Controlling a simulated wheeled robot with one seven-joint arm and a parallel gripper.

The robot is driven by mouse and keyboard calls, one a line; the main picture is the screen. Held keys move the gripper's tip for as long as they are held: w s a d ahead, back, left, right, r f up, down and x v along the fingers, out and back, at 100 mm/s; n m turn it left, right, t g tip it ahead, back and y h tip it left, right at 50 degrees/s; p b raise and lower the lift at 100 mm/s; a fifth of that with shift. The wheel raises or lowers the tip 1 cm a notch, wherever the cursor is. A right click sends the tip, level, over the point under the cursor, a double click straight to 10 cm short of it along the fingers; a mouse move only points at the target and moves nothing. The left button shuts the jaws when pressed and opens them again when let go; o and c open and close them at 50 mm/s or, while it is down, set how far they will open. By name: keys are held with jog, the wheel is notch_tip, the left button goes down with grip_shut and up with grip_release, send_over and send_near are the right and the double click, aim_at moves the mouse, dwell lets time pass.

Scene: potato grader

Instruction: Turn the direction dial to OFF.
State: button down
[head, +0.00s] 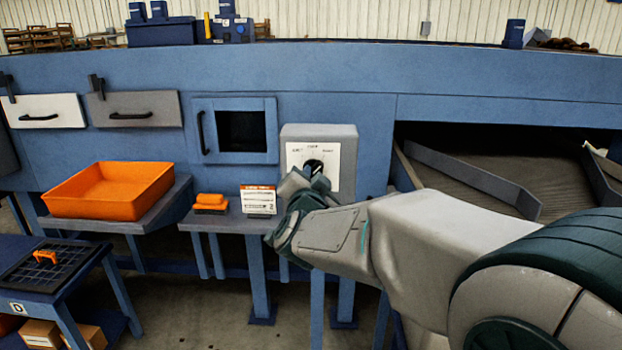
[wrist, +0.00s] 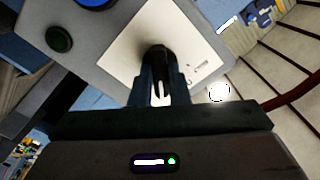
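The direction dial (head: 313,166) is a black knob on a white label plate (head: 340,160), fixed to a grey control box (head: 345,134). My gripper (head: 307,180) is at the dial and hides its lower part in the head view. In the wrist view my gripper (wrist: 158,75) has its two dark fingers reaching the dial (wrist: 157,55), apart from each other, with the knob at their tips. I cannot tell whether they press on it. The plate's small lettering is too blurred to read, and I cannot tell where the dial points.

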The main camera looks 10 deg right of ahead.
jog(key=shift+n, duration=0.3)
jog(key=n+p, duration=0.2)
jog(key=n, duration=0.2)
jog(key=shift+n+p, duration=0.5)
jog(key=shift+n, duration=1.1)
jog(key=c, duration=1.4)
grip_release()
